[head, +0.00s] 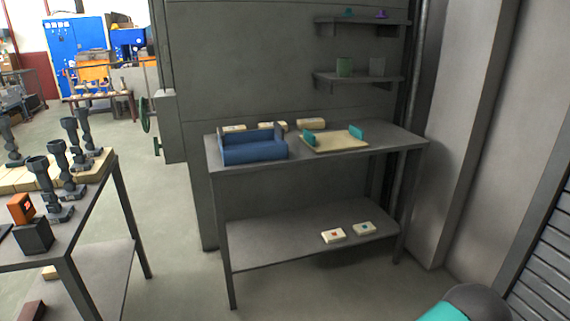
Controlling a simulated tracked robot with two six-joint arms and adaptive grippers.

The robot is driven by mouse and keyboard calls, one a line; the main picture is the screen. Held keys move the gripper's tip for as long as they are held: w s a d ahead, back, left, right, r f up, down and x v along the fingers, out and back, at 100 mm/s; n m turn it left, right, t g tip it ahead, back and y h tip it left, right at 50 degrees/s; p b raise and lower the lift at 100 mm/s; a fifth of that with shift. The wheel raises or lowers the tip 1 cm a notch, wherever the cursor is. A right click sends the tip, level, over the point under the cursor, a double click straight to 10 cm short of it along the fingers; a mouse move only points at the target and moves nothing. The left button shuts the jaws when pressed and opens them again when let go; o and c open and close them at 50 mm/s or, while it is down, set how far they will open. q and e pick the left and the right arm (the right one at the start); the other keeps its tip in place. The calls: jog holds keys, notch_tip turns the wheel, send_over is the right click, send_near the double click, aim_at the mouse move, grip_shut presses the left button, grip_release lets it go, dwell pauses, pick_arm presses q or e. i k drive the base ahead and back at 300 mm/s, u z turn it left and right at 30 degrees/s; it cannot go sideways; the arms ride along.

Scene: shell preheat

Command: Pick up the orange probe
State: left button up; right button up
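A small orange device (20,208) with a dark face bearing a red mark is at the left edge, at the near end of the left table (118,190). It appears to rest on or just behind a dark grey block (34,237). It may be the orange probe, but its shape is too small to be sure. Neither of my grippers is in view.
Several dark fittings (58,165) stand on the left table. A grey workbench (375,150) against the wall holds a blue cradle (255,152) and a tan tray (335,142) with teal ends. Open floor (180,260) lies between the tables.

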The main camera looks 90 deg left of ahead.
aim_at(21, 208)
jog(key=z, duration=0.35)
jog(key=i, duration=0.2)
jog(key=u, duration=3.15)
jog(key=i, duration=0.25)
jog(key=u, duration=1.8)
jog(key=k, duration=0.55)
jog(key=u, duration=0.35)
jog(key=i, duration=1.8)
jog(key=z, duration=0.45)
